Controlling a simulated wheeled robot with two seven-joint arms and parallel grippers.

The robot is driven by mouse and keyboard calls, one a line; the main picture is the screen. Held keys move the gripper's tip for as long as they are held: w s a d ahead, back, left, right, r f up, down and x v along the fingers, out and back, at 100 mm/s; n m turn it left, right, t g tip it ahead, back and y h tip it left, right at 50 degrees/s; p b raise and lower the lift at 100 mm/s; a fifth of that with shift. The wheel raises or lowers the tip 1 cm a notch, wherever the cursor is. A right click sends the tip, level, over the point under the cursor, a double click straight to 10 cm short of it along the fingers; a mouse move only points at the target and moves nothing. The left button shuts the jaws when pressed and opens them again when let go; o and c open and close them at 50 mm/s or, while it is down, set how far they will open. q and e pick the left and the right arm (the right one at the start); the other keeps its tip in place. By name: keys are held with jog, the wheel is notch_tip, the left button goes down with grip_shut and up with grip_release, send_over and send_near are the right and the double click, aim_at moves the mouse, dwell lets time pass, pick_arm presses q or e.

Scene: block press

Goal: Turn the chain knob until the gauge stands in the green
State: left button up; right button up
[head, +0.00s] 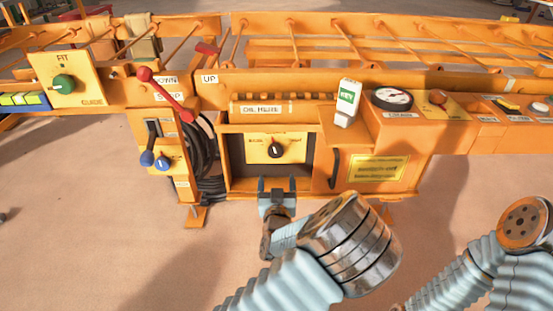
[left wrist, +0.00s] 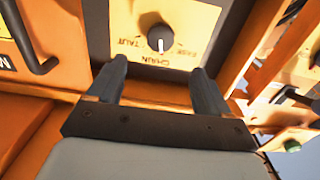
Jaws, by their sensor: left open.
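The chain knob (head: 275,148) is a black round knob with a white mark on a yellow plate, set in a dark recess in the orange press. In the left wrist view the knob (left wrist: 161,38) shows beyond the fingertips, with upside-down lettering around it. A round white-faced gauge (head: 392,98) with a black rim sits on the housing to the right; its needle and any green band are too small to read. My left gripper (head: 277,182) is open and empty, below and in front of the knob, apart from it. My right gripper is out of view.
A black hooked handle (head: 334,168) stands right of the recess. A red-knobbed lever (head: 165,92) and blue knobs (head: 155,160) are to the left. The floor in front is clear.

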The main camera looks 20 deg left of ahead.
aim_at(276, 154)
pick_arm(q)
jog(key=b+x, duration=0.1)
jog(key=x, duration=1)
jog(key=shift+w+a+f, duration=0.1)
jog(key=shift+w+a, duration=0.1)
jog(key=shift+w, duration=0.15)
jog(key=c, duration=1)
jog(key=shift+m, duration=0.3)
jog(key=m+b, duration=0.1)
jog(key=m, duration=0.2)
jog(key=shift+m, duration=0.4)
jog(key=m, duration=0.5)
jog(key=shift+m, duration=0.3)
